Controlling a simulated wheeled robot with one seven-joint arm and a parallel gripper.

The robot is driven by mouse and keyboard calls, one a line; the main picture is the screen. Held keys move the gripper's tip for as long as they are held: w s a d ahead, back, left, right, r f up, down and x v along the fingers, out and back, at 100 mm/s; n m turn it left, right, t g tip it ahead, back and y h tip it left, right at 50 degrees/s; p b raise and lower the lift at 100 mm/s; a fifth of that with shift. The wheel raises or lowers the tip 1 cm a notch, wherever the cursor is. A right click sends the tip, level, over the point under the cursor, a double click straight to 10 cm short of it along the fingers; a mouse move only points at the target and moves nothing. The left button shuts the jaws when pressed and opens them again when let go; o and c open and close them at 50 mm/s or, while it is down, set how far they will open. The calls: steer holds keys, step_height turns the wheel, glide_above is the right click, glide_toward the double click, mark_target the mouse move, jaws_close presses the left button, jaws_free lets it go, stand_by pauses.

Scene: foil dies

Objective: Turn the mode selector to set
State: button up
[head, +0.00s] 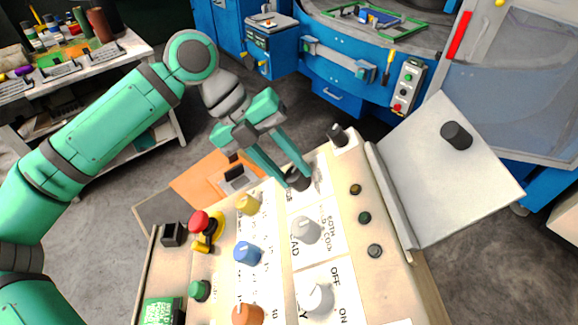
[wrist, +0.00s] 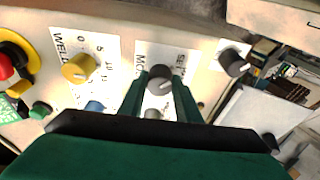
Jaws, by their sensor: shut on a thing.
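The mode selector (head: 298,181) is a dark round knob on a white label plate at the far part of the cream control panel. In the wrist view the knob (wrist: 160,76) sits between the fingertips, with partly hidden lettering "MO" on its left and "SE" on its right. My gripper (head: 294,175) reaches down from above, its two green fingers shut on the knob's sides; the fingers (wrist: 159,86) also show in the wrist view. A pale pointer mark shows on the knob, but I cannot tell exactly which setting it points to.
A yellow knob (head: 248,204), blue knob (head: 247,253), grey knob (head: 305,230) and red emergency button (head: 199,221) share the cream panel (head: 345,262). Another dark knob (head: 337,134) stands just beyond the selector. A raised pale flap (head: 440,190) stands at the right.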

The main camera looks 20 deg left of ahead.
steer(key=shift+w, duration=0.1)
steer(key=o, duration=1.1)
steer(key=shift+c, duration=0.2)
steer(key=v, duration=1.1)
steer(key=shift+f, duration=0.1)
